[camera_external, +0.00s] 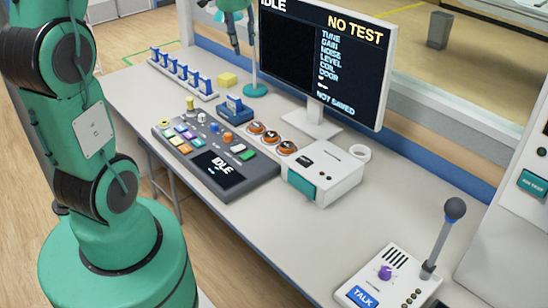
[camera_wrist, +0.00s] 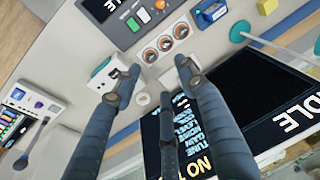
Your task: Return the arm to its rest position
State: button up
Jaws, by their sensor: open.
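My arm (camera_external: 75,130) stands at the left of the external view, with its upper links running out of the top of the picture. The fingers are over the desk, pointing toward the white box (camera_wrist: 108,75) and the three orange-ringed dials (camera_wrist: 158,43). The gap between fingertips and desk cannot be judged.
The monitor (camera_external: 310,50) stands at the desk's back; the fingers overlap it in the wrist view. A teal-based stand (camera_external: 255,90), control console (camera_external: 215,155), white box (camera_external: 325,175) and talk unit (camera_external: 390,280) with upright microphone (camera_external: 440,240) occupy the desk (camera_external: 290,240). The desk's front strip is clear.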

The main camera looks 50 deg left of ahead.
jog(key=s+d+r+t, duration=0.1)
jog(key=s+d+r, duration=0.35)
jog(key=d, duration=0.35)
jog(key=s+d+r+t, duration=0.1)
jog(key=s+d+r, duration=0.3)
jog(key=s+d, duration=0.3)
jog(key=s+d+m+t+h, duration=0.1)
jog(key=s+d, duration=1.1)
jog(key=s, duration=0.2)
jog(key=shift+s+f, duration=0.4)
jog(key=shift+f, duration=0.05)
